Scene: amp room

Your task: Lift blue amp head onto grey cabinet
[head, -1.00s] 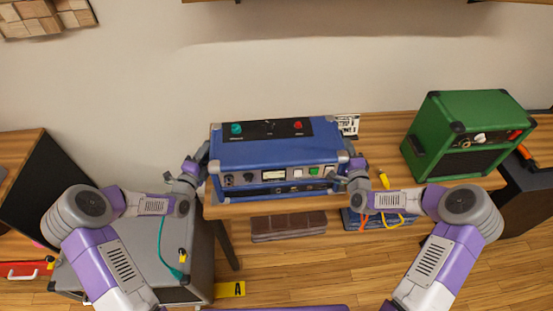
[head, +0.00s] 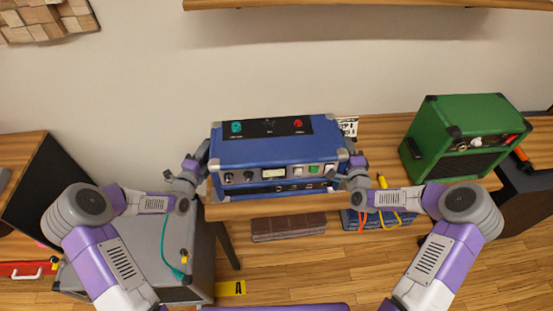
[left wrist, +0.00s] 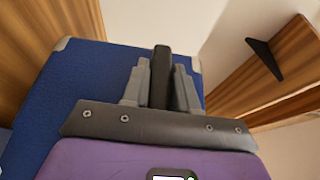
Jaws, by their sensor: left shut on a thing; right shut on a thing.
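The blue amp head (head: 270,152) has knobs, a meter and buttons on its front. It sits at the wooden table in the middle of the head view; I cannot tell whether it touches the tabletop. My left gripper (head: 203,162) is at its left end, shut on a black side handle (left wrist: 161,78) in the left wrist view. The amp's blue side (left wrist: 90,75) fills that view behind the fingers. My right gripper (head: 343,172) is shut at its right end; its grip is hidden. The grey cabinet (head: 187,245) stands on the floor at the lower left, partly behind my left arm.
A green amp (head: 462,135) stands on the table's right. A yellow "A" marker (head: 231,288) lies beside the cabinet. A shelf (head: 380,4) hangs above.

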